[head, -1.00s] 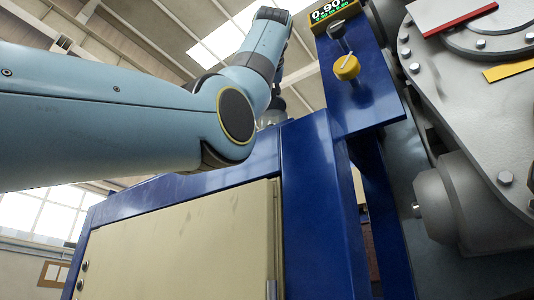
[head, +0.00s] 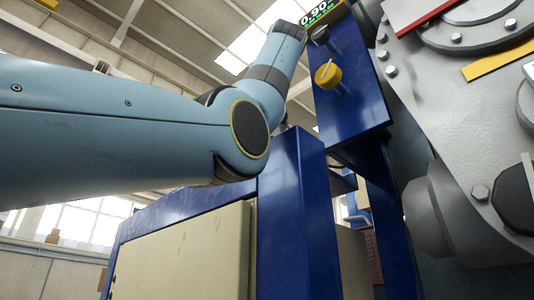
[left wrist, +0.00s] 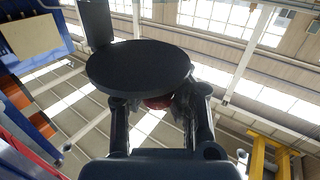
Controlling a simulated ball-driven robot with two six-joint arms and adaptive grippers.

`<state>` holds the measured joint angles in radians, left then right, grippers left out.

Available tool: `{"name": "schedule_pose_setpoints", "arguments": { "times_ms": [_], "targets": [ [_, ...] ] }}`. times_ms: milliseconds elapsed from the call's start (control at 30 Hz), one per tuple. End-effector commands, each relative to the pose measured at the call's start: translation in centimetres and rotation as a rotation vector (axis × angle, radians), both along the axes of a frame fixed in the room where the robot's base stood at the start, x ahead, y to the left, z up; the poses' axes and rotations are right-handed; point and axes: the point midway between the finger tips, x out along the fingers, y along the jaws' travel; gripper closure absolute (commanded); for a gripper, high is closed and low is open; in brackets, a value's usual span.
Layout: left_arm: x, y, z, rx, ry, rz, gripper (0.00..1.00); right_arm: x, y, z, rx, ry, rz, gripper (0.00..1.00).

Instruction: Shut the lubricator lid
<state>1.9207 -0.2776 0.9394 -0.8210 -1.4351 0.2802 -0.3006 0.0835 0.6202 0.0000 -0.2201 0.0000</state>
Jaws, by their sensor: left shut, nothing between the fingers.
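A dark round disc, which looks like the lubricator lid (left wrist: 138,66), fills the middle of the left wrist view. A dark upright plate (left wrist: 96,22) stands at its far left edge. My left gripper (left wrist: 158,108) is shut, just below the disc in the picture; the disc hides its fingertips. I cannot tell whether they touch it. A small dark red part (left wrist: 158,102) shows between the fingers, under the disc's edge. My right gripper is in neither view.
In the head view a blue post (head: 292,215) and beige panel (head: 185,255) stand below my left arm. A blue control box (head: 345,95) has a yellow knob (head: 328,76) and a lit display (head: 320,13). A large grey bolted housing (head: 455,130) fills the right side.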

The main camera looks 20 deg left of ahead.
Motion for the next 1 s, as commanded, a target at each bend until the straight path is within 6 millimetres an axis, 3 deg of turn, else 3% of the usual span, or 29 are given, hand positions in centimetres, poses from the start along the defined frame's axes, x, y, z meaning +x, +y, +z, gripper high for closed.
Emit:
{"name": "schedule_pose_setpoints", "arguments": {
  "times_ms": [167,500,1000],
  "targets": [
    [0.0,-0.08,-0.27,-0.003,0.007,0.001,0.98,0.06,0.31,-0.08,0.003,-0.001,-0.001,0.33],
    [0.01,-0.06,-0.16,-0.001,0.004,0.0,0.53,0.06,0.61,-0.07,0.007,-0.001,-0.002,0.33],
    [-0.01,-0.08,-0.1,0.0,0.002,-0.001,0.52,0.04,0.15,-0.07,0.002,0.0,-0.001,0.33]
  ]
}}
